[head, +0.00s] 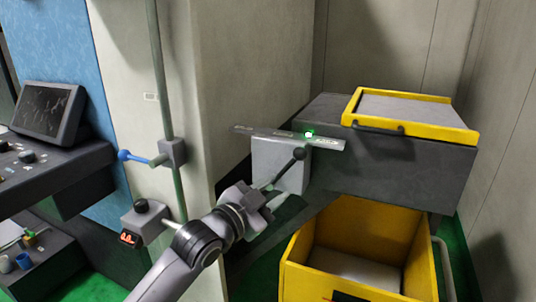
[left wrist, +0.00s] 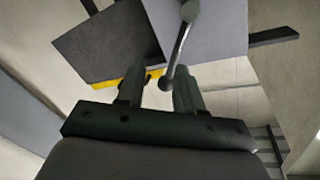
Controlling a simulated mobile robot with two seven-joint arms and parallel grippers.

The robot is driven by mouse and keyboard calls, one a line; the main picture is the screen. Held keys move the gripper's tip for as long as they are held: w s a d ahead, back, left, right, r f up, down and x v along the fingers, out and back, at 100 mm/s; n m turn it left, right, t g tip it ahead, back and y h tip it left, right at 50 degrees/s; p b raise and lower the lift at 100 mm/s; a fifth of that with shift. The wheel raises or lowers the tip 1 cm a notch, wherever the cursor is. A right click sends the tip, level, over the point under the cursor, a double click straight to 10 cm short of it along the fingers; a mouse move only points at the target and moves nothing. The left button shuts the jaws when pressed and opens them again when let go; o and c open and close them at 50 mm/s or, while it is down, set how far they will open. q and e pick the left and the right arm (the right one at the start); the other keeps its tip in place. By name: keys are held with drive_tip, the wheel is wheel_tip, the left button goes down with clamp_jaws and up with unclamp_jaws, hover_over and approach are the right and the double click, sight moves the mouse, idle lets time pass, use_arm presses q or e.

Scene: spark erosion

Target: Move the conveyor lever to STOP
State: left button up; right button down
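The conveyor lever (head: 283,169) is a thin dark rod with a black ball knob on its upper end, in front of a light grey box (head: 272,165). The knob is just below the green light on a grey label plate (head: 262,133); its lettering is too small to read. My left gripper (head: 266,201) is at the lever's lower end. In the left wrist view the lever (left wrist: 180,48) runs down towards the gap between the open fingers of the gripper (left wrist: 160,90). I cannot tell whether they touch it. My right gripper is not in view.
A dark conveyor housing (head: 410,165) with a yellow-framed lid (head: 410,110) stands right of the lever. A yellow bin (head: 420,265) is below it. A green post (head: 160,90) with a blue-knobbed handle (head: 135,157) and a control console (head: 45,175) are at left.

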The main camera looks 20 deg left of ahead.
sight(286, 167)
use_arm(q)
drive_tip(key=shift+w+a+r, duration=0.25)
drive_tip(key=shift+w+r, duration=0.15)
drive_tip(key=shift+r, duration=0.2)
drive_tip(key=shift+w+a+r, duration=0.25)
drive_tip(key=shift+w+r, duration=0.1)
drive_tip(key=shift+r, duration=0.2)
drive_tip(key=shift+p+x, duration=0.6)
drive_tip(key=shift+x, duration=2.7)
drive_tip(key=shift+d, duration=0.1)
clamp_jaws()
